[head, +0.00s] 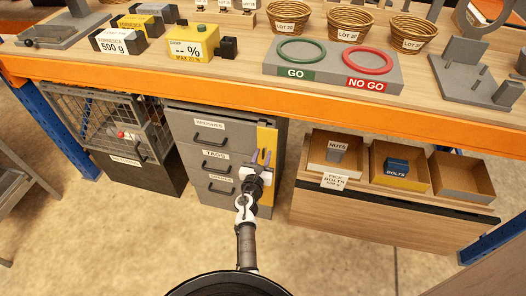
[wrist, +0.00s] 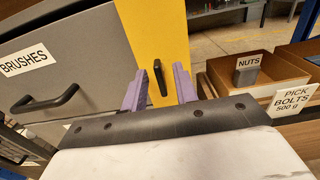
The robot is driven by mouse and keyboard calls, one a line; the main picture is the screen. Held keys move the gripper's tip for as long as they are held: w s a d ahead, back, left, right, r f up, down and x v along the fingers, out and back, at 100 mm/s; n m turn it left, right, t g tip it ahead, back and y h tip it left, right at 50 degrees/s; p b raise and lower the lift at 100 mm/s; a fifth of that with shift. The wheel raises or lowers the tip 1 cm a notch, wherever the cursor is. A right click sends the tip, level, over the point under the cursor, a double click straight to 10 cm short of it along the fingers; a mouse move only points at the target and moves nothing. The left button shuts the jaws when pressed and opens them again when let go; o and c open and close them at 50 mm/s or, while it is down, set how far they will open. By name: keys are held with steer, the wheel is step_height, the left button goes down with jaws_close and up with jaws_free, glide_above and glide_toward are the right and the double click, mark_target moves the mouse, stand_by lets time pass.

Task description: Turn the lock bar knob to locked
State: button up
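The yellow lock bar (wrist: 160,30) runs down the right side of the grey drawer cabinet's front; it also shows in the head view (head: 266,138). Its dark, elongated knob (wrist: 160,77) stands nearly upright in the wrist picture, tilted slightly. My gripper (wrist: 159,85) is open, with one purple finger to the left of the knob and one to the right in that view. Gaps show on both sides of the knob; I cannot tell how far the fingertips are from it in depth. In the head view my gripper (head: 261,157) is in front of the lock bar and the knob cannot be made out.
The cabinet's drawers, the top labelled BRUSHES (wrist: 25,62), appear closed, with protruding dark handles (wrist: 45,100). The orange bench edge (head: 250,95) overhangs above.

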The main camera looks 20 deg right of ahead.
steer(key=shift+r, duration=0.1)
jaws_close()
steer(key=shift+m, duration=0.3)
steer(key=m+b, duration=0.2)
steer(key=shift+m, duration=0.3)
steer(key=m+b, duration=0.2)
steer(key=m, duration=0.1)
steer(key=shift+d+m, duration=0.1)
steer(key=shift+m, duration=0.2)
steer(key=m+b, duration=0.3)
steer(key=m, duration=0.2)
steer(key=shift+s+f+b, duration=0.1)
steer(key=shift+f+b, duration=0.1)
steer(key=shift+b, duration=0.2)
steer(key=m+b, duration=0.3)
steer(key=m, duration=0.3)
steer(key=shift+d+b, duration=0.1)
steer(key=shift+b, duration=0.2)
